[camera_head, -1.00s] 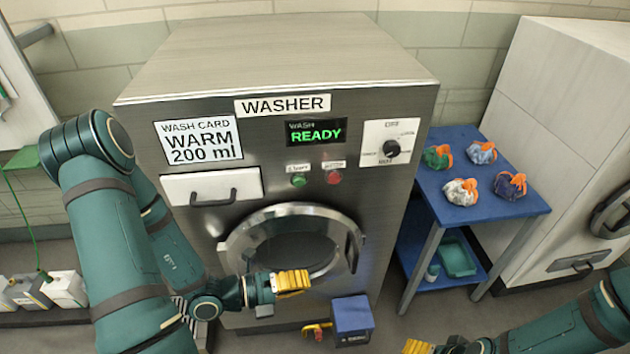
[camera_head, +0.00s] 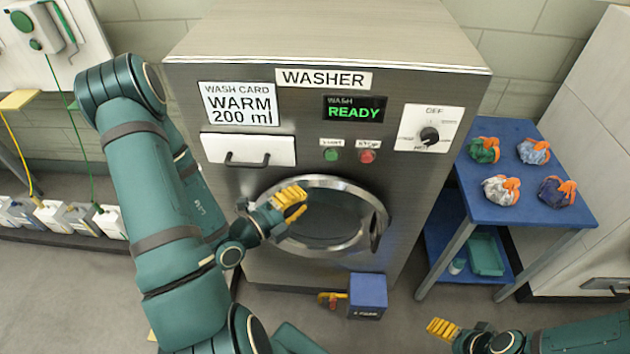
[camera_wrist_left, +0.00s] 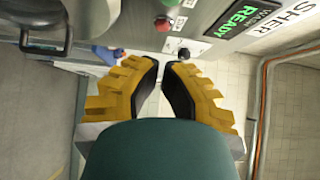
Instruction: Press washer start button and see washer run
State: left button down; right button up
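The washer (camera_head: 480,66) stands in the middle, its display (camera_head: 355,109) reading "WASH READY" in green. The green start button (camera_head: 332,155) sits on its front panel, left of the red stop button (camera_head: 367,156). The round door (camera_head: 330,215) looks closed. My left gripper (camera_head: 290,198) is below and left of the start button, in front of the door and apart from the button. The left wrist view shows its yellow fingers (camera_wrist_left: 161,75) apart and empty; the red button (camera_wrist_left: 163,23) shows beyond them. My right gripper (camera_head: 441,328) is low at the right, far from the panel.
A dial (camera_head: 430,135) is right of the buttons; a drawer (camera_head: 248,150) is left. A blue table (camera_head: 500,205) with several small bags stands at right. A blue box (camera_head: 367,293) sits on the floor before the washer. Several bottles (camera_head: 60,215) stand at left.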

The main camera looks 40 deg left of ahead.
aim_at(331, 156)
pick_arm(q)
jog(key=shift+w+a+b+x, duration=0.1)
jog(key=shift+a+b+x, duration=0.35)
jog(key=shift+b+x, duration=1.2)
jog(key=shift+w+a+b+x, duration=0.1)
jog(key=shift+a+b+x, duration=0.5)
jog(key=shift+x, duration=1.9)
jog(key=shift+w+a+b+x, duration=0.1)
jog(key=shift+a+b+x, duration=0.15)
jog(key=shift+b+x, duration=1.5)
jog(key=shift+w+d+p, duration=0.1)
jog(key=shift+w+p, duration=0.15)
jog(key=shift+p, duration=0.05)
